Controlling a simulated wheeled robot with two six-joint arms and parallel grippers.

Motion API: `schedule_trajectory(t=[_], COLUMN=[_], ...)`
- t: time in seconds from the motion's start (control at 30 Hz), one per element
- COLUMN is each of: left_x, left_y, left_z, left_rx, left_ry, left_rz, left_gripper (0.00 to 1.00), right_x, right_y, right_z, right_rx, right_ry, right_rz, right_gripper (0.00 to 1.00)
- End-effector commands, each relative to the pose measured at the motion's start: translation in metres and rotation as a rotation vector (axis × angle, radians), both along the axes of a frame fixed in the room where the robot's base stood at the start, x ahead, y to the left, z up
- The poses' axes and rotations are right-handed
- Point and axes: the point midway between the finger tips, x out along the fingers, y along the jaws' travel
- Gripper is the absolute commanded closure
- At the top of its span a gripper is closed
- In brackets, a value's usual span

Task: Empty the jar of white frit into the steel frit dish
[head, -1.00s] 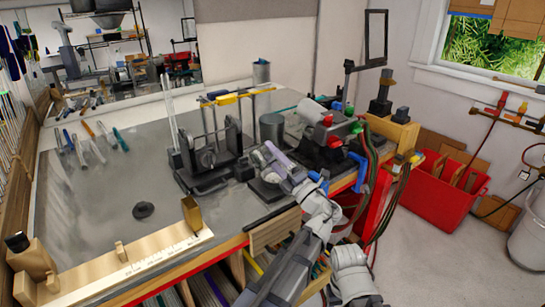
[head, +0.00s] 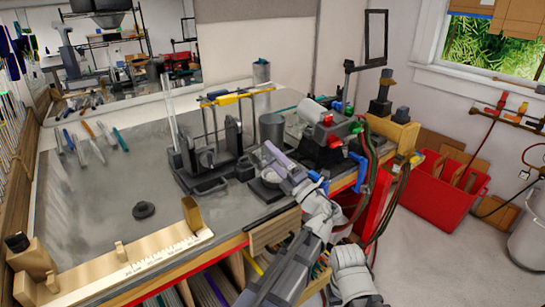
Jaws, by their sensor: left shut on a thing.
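My left gripper (head: 279,163) reaches in from the lower right over the bench and is shut. A pale, greyish glass shape (head: 257,158) at its tip looks like the jar, tilted; its mouth and contents are too small to make out. Just below the gripper, a small round steel dish (head: 271,180) with something pale in it sits on a dark flat stand. The gripper partly covers the dish. I cannot tell whether frit is falling. My right gripper is not in view.
A dark rod fixture (head: 205,160) stands left of the dish. A wooden ruler jig (head: 130,262) lies at the front left. The bench's left middle is mostly clear.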

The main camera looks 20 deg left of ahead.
Motion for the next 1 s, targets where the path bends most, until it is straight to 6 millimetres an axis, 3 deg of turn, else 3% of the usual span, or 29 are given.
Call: schedule_trajectory(t=[0.27, 0.6, 1.0], left_x=[0.002, 0.001, 0.001], left_y=[-0.001, -0.001, 0.000], left_z=[0.005, 0.023, 0.026], left_rx=[-0.026, -0.290, -0.333], left_ry=[-0.034, -0.371, -0.427], left_rz=[-0.001, 0.001, 0.000], left_gripper=[1.00, 1.00, 1.00], right_x=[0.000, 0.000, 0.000], right_y=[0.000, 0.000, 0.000], right_z=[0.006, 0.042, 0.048], right_rx=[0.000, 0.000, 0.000], right_ry=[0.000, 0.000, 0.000], right_rz=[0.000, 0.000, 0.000], right_gripper=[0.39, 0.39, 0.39])
